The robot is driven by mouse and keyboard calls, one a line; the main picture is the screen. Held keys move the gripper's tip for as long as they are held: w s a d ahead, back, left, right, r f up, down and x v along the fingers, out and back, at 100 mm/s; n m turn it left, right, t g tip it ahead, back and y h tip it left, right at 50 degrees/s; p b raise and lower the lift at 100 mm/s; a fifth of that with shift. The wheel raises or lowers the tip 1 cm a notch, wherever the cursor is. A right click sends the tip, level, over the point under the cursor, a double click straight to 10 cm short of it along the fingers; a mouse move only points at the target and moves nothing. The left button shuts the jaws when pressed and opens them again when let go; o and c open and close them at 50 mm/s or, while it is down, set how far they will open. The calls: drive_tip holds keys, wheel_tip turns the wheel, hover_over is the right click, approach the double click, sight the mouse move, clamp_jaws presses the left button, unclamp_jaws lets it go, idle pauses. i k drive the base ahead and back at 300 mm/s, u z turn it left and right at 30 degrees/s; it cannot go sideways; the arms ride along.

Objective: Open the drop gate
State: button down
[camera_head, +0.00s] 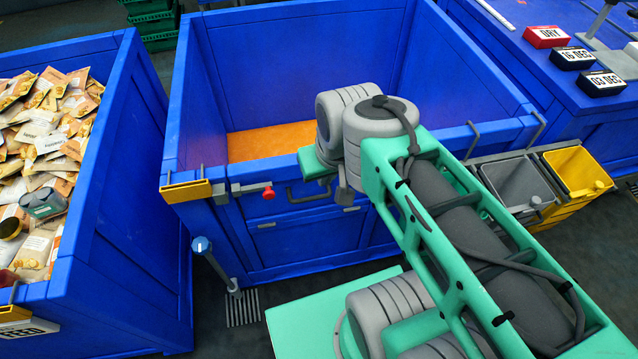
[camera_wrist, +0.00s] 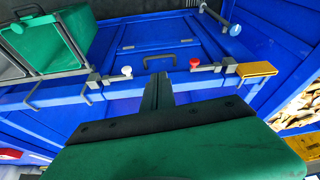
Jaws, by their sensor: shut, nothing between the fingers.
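The drop gate (camera_head: 305,243) is the blue front panel of the large blue bin; it looks closed and upright. It also shows in the wrist view (camera_wrist: 165,40). A bolt with a red knob (camera_head: 269,193) sits on the rim, left of a dark handle (camera_head: 308,196). The wrist view shows the red knob (camera_wrist: 194,62), the handle (camera_wrist: 160,60) and a white knob (camera_wrist: 127,72), which my arm hides in the head view. My gripper (camera_wrist: 158,92) is shut and empty, fingers close to the handle; I cannot tell if they touch it.
A yellow bracket (camera_head: 186,191) sits on the bin's corner. A blue crate (camera_head: 100,240) of packets is at left. Grey (camera_head: 517,183) and yellow (camera_head: 577,172) bins hang at right. The big bin's orange floor (camera_head: 265,142) looks bare.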

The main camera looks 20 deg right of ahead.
sight(309, 194)
drive_tip(key=z, duration=1.45)
drive_tip(key=k, duration=1.1)
drive_tip(key=u, duration=1.75)
drive_tip(key=i, duration=0.5)
drive_tip(key=u, duration=0.05)
